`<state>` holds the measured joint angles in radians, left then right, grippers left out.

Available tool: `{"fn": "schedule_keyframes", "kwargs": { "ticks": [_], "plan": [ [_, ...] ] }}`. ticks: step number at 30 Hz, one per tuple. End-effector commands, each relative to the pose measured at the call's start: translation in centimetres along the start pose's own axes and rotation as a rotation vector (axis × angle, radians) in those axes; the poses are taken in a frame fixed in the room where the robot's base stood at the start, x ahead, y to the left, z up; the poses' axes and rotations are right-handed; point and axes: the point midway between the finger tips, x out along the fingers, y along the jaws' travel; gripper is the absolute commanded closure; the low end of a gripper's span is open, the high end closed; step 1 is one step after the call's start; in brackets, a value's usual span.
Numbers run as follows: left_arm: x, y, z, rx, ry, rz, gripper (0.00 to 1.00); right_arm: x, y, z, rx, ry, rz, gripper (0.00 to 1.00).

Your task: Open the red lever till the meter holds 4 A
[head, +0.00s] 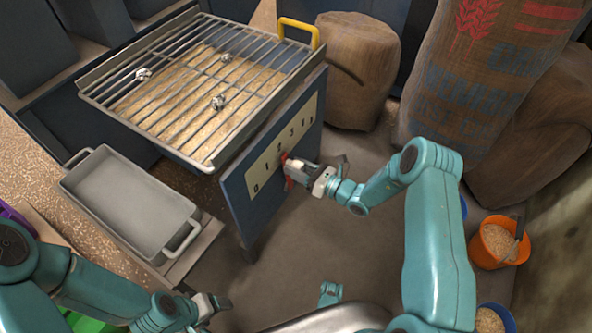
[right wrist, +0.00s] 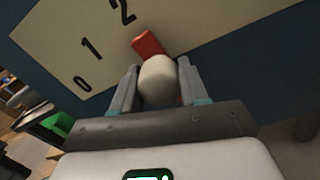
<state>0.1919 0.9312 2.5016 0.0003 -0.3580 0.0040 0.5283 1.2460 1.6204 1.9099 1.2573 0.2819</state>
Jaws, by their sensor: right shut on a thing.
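The red lever (head: 285,158) is on the blue side panel of the grated hopper, in front of a cream scale plate (head: 262,176) with numbers rising from 0. In the right wrist view the lever's red tip (right wrist: 147,43) lies just below the 2. My right gripper (head: 292,172) is shut on the lever's pale round knob (right wrist: 158,80), with one finger on each side of it. My left gripper (head: 215,304) is low at the left, away from the lever; its jaws are too small to judge. I see no meter in either view.
A steel grate (head: 190,85) with several small shiny lumps covers the grain hopper. A grey tray (head: 130,200) stands left of it. Sacks (head: 355,65) stand behind. An orange bucket of grain (head: 497,245) is at the right. The floor before the panel is clear.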

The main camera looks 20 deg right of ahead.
Motion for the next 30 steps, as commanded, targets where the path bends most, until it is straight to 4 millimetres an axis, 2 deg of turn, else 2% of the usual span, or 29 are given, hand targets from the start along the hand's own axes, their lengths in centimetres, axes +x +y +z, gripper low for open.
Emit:
{"fn": "schedule_keyframes", "kwargs": {
  "ticks": [1,2,3,4,13,17,20,30],
  "plan": [
    [0.0,0.0,0.0,0.0,0.0,0.0,0.31,-0.1,-0.2,0.0,-0.004,0.0,-0.005,1.0],
    [0.0,0.0,0.0,0.0,0.0,0.0,0.31,-0.1,-0.2,0.0,-0.004,0.0,-0.006,0.53],
    [0.0,0.0,0.0,0.0,0.0,0.0,0.31,-0.1,-0.2,0.0,-0.005,0.001,-0.005,0.4],
    [0.0,0.0,0.0,0.0,0.0,0.0,0.31,-0.1,-0.2,0.0,-0.005,0.0,-0.005,0.31],
    [0.0,0.0,0.0,0.001,0.0,0.0,0.31,-0.1,-0.1,0.0,-0.004,0.0,-0.003,0.31],
    [-0.5,0.2,0.1,0.002,-0.002,0.0,0.31,-1.3,-0.1,0.2,-0.003,0.0,-0.005,0.31],
    [-1.1,0.5,0.2,0.006,-0.006,0.001,0.31,-3.3,-0.1,0.3,0.0,0.001,-0.008,0.31],
    [-2.7,1.4,0.8,0.019,-0.019,0.002,0.31,-12.3,-0.1,0.2,-0.003,0.0,-0.009,0.31]
  ]
}}
